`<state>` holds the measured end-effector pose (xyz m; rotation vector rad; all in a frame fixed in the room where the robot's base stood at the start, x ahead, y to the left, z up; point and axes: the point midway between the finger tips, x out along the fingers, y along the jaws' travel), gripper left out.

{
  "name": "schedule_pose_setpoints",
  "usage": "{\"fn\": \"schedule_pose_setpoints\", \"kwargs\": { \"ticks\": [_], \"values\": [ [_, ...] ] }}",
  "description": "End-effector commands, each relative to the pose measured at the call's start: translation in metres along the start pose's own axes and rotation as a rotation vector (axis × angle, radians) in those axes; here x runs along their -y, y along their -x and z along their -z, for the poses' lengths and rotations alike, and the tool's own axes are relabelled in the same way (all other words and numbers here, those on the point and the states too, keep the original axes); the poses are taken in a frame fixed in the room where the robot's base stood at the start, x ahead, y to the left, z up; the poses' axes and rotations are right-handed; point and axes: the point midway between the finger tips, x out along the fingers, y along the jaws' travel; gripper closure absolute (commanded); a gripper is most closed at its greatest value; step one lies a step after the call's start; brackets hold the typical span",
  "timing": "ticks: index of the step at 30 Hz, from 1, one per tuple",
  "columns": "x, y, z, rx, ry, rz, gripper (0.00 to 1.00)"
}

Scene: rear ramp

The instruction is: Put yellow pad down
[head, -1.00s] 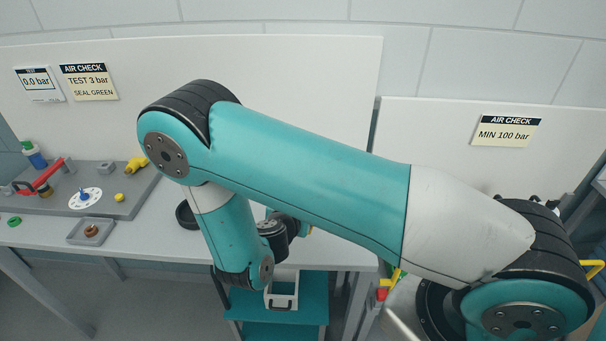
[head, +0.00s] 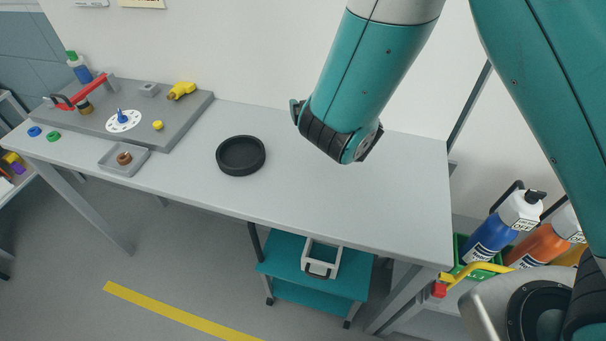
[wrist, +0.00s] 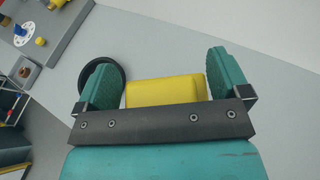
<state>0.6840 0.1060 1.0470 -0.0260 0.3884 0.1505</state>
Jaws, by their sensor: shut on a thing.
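The yellow pad (wrist: 165,91) shows in the wrist view as a block between the two teal fingers of my gripper (wrist: 163,76). My gripper is shut on it, over the grey tabletop. The pad's near side is hidden behind the dark gripper bar. How far the pad is above the table I cannot tell. In the head view my arm's lower end hangs over the right half of the grey table (head: 330,200), and it hides the gripper and the pad.
A round black dish (head: 240,170) stands mid-table; it shows behind the left finger in the wrist view (wrist: 121,72). A grey board (head: 185,118) with fittings and a small grey tray (head: 138,165) are at left. The table's front right is clear. Bottles (head: 506,228) stand beyond its right end.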

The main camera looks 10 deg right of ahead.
Motion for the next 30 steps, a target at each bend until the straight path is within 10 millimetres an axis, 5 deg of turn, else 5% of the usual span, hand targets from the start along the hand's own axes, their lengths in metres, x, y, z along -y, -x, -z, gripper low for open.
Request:
{"fn": "schedule_pose_setpoints", "kwargs": {
  "ticks": [7, 13, 30],
  "values": [
    [-0.036, 0.011, -0.038, 0.006, 0.069, -0.174, 0.28],
    [-0.049, 0.014, -0.041, -0.004, 0.099, -0.227, 0.28],
    [-0.050, -0.039, 0.091, -0.006, 0.101, -0.230, 0.28]
  ]
}}
